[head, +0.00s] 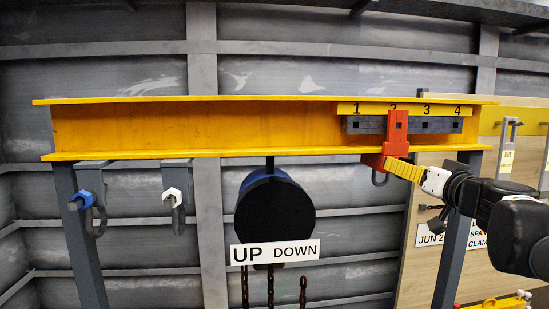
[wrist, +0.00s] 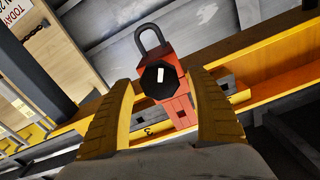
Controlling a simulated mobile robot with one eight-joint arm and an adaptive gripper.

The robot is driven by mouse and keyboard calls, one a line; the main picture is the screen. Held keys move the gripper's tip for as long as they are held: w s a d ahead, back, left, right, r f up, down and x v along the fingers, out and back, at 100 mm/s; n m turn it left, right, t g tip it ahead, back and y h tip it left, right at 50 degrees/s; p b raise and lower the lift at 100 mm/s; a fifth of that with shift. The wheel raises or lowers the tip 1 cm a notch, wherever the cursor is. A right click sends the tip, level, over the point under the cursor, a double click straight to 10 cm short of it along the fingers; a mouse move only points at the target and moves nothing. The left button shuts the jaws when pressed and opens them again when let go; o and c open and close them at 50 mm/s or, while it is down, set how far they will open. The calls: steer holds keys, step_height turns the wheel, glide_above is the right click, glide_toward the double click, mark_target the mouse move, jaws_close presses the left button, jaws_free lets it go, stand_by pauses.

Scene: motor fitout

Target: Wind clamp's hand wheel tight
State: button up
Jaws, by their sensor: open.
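The red clamp (head: 396,128) sits on the yellow beam (head: 150,128) at the mark 2, with a grey shackle (head: 379,178) hanging below it. In the wrist view the red clamp (wrist: 171,60) carries a black, many-sided hand wheel (wrist: 151,84) with a white mark on its face. My gripper (head: 393,166) reaches in from the right in the head view, its yellow fingers at the clamp's lower part. In the wrist view my gripper (wrist: 161,82) is open, one finger on each side of the hand wheel. I cannot tell whether they touch it. The fingers hide the wheel in the head view.
A dark numbered rail (head: 440,125) runs along the beam behind the clamp. A black hoist (head: 275,208) with chains and an UP DOWN sign (head: 275,251) hangs mid-beam. Brackets with a blue knob (head: 84,200) and a white knob (head: 173,196) hang left. A wooden board (head: 410,260) stands right.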

steer(key=shift+w, duration=0.75)
steer(key=shift+s, duration=0.1)
steer(key=c, duration=1.2)
